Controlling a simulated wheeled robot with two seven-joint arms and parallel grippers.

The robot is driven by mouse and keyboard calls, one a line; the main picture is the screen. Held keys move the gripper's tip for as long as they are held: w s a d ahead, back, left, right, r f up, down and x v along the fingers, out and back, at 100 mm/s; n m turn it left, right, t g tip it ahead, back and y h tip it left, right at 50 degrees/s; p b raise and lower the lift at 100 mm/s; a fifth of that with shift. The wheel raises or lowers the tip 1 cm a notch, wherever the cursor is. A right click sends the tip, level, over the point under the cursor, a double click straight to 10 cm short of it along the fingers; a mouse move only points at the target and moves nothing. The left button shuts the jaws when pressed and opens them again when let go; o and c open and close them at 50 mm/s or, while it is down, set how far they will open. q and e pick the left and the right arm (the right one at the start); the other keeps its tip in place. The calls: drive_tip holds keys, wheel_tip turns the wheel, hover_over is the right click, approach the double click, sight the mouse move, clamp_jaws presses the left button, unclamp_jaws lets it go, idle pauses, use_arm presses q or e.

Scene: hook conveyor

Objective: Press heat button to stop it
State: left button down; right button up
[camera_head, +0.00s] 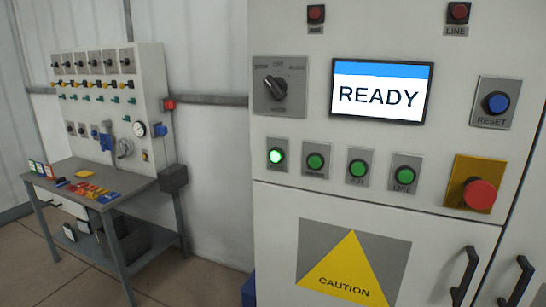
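A row of green push buttons runs across the light control cabinet. The leftmost green button (277,156) glows brightly and its label is too small to read. The second green button (315,162) is darker, and its label is also unclear. The third green button (358,169) seems to be labelled AIR. The rightmost green button (404,175) is labelled LINE. A screen (379,93) above the row reads READY. Neither of my grippers is in view.
The cabinet also has a rotary mode switch (274,88), a blue RESET button (496,103), a red mushroom button (478,194) on a yellow plate and a black door handle (464,276). A workbench (110,203) with tools stands at left.

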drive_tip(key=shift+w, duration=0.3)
